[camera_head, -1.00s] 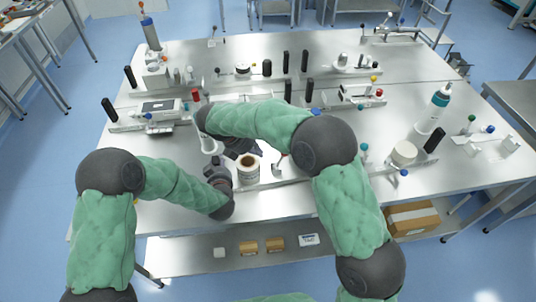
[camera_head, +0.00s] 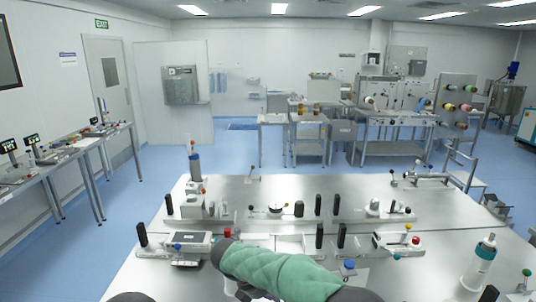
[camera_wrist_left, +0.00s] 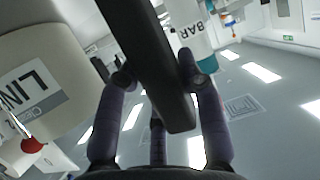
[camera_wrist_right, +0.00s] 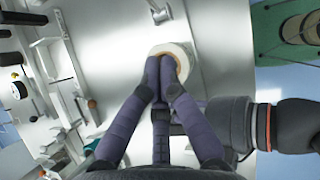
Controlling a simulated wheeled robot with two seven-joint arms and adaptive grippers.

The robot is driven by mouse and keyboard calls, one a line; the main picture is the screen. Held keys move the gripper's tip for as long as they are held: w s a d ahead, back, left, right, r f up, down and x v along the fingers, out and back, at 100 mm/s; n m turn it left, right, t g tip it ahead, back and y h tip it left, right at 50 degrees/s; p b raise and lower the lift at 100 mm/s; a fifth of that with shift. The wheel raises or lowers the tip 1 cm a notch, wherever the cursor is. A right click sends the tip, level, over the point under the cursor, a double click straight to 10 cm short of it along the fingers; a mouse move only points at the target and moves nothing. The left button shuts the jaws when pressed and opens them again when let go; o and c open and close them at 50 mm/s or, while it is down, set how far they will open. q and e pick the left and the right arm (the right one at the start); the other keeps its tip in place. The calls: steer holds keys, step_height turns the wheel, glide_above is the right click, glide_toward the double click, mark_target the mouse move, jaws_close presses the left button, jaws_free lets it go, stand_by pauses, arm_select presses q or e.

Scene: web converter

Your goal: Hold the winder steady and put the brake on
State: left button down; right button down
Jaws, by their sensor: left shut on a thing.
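In the left wrist view my left gripper (camera_wrist_left: 158,85) is shut on a long dark bar (camera_wrist_left: 150,60), with fingers on both sides of it. I cannot tell what the bar belongs to. In the right wrist view my right gripper (camera_wrist_right: 162,80) has its fingertips together, in front of a pale roll with a tan core (camera_wrist_right: 177,60). I see no item between the tips; I cannot tell whether they touch the roll. The winder and its brake cannot be made out for certain. In the head view both grippers are out of sight.
A large white labelled body (camera_wrist_left: 40,80) and a red knob (camera_wrist_left: 33,145) are close left of the bar. A white bottle (camera_head: 480,262) stands at the table's right. Small fixtures and black posts (camera_head: 341,235) stand across the steel table (camera_head: 270,190).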

arm_select(q)
steer(key=shift+s+f, duration=0.3)
steer(key=shift+f, duration=0.1)
steer(key=c, duration=0.7)
jaws_free()
steer(key=shift+w, duration=0.1)
steer(key=shift+w+r, duration=0.1)
steer(key=shift+r, duration=0.15)
steer(key=shift+r, duration=0.1)
steer(key=v, duration=1.2)
